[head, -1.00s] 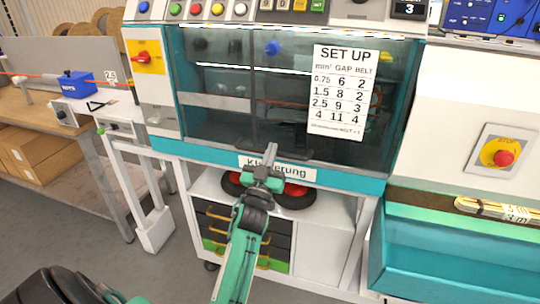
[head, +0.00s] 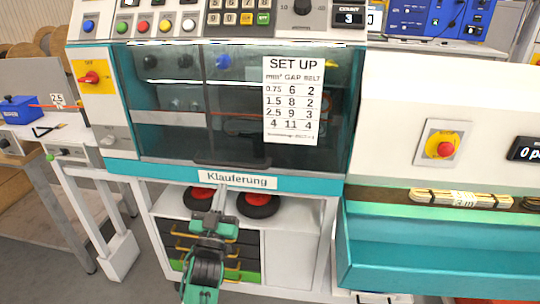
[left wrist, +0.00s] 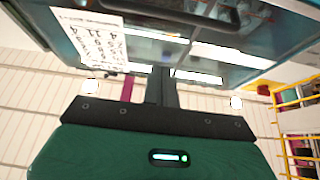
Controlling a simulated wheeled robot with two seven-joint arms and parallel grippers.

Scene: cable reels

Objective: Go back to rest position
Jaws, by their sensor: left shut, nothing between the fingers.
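My left gripper (head: 219,196) is in the lower middle of the head view, in front of the cabinet under the machine. It is shut and empty, its fingers just below the "Klauferung" label (head: 238,180). In the left wrist view the closed fingers (left wrist: 161,86) point up toward the machine's window, with nothing between them. My right gripper is not in view.
The machine's window (head: 180,110) carries a "SET UP" sheet (head: 293,100). Below are red-and-black reels (head: 258,204) and drawers (head: 245,250). At right are a teal trough (head: 440,255) and a red stop button (head: 446,149). Grey floor shows at left.

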